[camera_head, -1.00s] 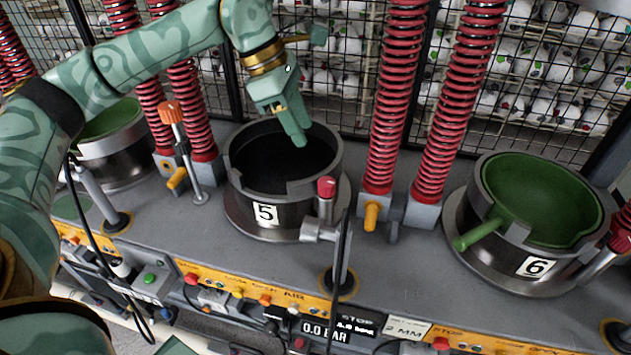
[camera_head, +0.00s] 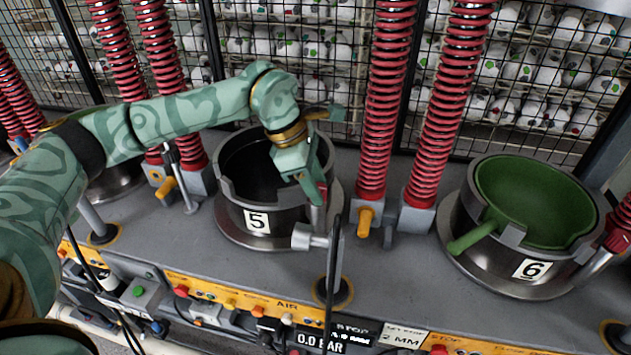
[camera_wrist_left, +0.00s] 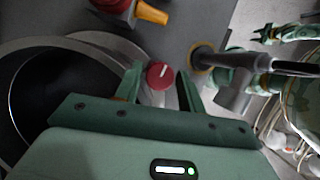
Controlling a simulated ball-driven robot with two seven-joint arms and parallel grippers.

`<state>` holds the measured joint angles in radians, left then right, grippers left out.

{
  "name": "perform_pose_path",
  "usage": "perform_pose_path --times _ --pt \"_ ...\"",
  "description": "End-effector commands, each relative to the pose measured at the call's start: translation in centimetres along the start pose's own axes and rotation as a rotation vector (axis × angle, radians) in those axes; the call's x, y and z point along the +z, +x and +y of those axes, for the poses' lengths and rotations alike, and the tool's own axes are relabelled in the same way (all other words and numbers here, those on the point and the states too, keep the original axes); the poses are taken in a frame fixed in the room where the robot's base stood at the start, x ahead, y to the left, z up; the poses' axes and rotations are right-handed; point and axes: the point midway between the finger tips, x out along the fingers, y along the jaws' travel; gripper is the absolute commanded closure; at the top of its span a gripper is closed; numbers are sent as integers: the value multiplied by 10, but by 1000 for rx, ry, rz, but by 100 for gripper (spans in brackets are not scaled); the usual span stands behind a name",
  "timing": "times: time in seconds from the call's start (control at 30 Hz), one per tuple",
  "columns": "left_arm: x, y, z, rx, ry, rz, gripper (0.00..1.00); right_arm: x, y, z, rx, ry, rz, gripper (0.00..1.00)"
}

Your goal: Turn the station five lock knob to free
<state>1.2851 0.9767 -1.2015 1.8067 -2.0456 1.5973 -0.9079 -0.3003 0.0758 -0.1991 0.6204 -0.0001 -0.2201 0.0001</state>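The station five lock knob (camera_wrist_left: 160,75) is a round red cap with a pale line on top, in the left wrist view. It sits on a grey fitting beside the station 5 pot (camera_head: 240,205), a dark metal cylinder with an open top and a "5" label. My left gripper (camera_head: 318,192) reaches over the pot's right edge at the knob and mostly hides it in the head view. In the left wrist view its two fingers (camera_wrist_left: 160,90) are apart, with the knob between their tips; contact cannot be told. Another green arm end (camera_wrist_left: 268,35), apparently my right gripper, is small at the upper right.
Red spring columns (camera_head: 383,110) stand behind and right of the pot. A grey horizontal arm on a post (camera_head: 315,240) stands just in front of the knob. Station 6 (camera_head: 500,260), with a green bowl and handle, is to the right. Orange button panels (camera_head: 235,300) line the front edge.

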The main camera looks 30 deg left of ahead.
Motion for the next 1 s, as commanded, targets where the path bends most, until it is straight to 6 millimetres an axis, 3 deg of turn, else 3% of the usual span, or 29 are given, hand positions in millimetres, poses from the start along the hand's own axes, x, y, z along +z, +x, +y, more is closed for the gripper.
perform_pose_path --times 0.1,0.2,0.23,0.83,0.87,1.0 --pt "0 0 0 0 0 0 61 -1 0 -2 -3 1 1 64" --pt "0 0 0 0 0 0 89 -1 0 -2 -2 1 1 64" --pt "0 0 0 0 1 0 93 -1 0 -2 -2 0 1 64" --pt "1 -1 0 52 -122 -1 93 0 -6 5 6 -4 1 64" --pt "1 -1 0 52 -122 -1 64 0 -6 5 6 -4 1 64" --pt "0 -1 0 52 -122 -1 61 0 -6 5 6 -4 1 64"
